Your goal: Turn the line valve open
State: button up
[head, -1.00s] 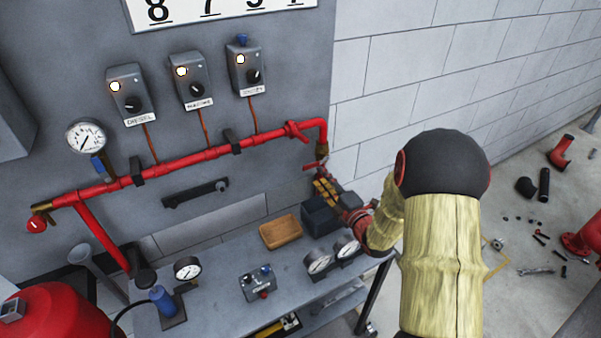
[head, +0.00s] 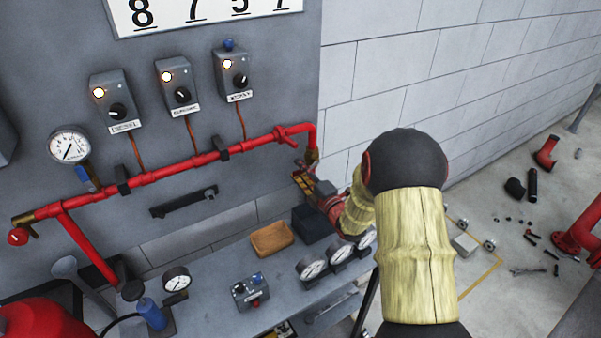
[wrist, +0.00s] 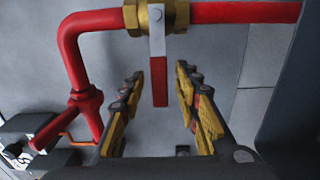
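The line valve's brass body (wrist: 155,17) sits on the red pipe at the top of the wrist view. Its lever (wrist: 159,82), grey metal with a red grip, hangs across the pipe's line, between my fingers. My gripper (wrist: 159,88) is open, with its yellow-padded fingers on either side of the lever and visible gaps on both sides. In the head view my gripper (head: 302,182) is just below the brass valve body (head: 312,157) at the pipe's right end. The lever is mostly hidden there.
A red tee-shaped fitting (head: 290,133) lies on the pipe left of the elbow. Below is a bench (head: 215,285) with a wooden tray (head: 271,238), a dark box (head: 315,222) and several gauges. Three control boxes hang above the pipe. A block wall (head: 400,80) stands right.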

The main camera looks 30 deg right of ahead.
jog(key=shift+c, duration=1.4)
grip_shut()
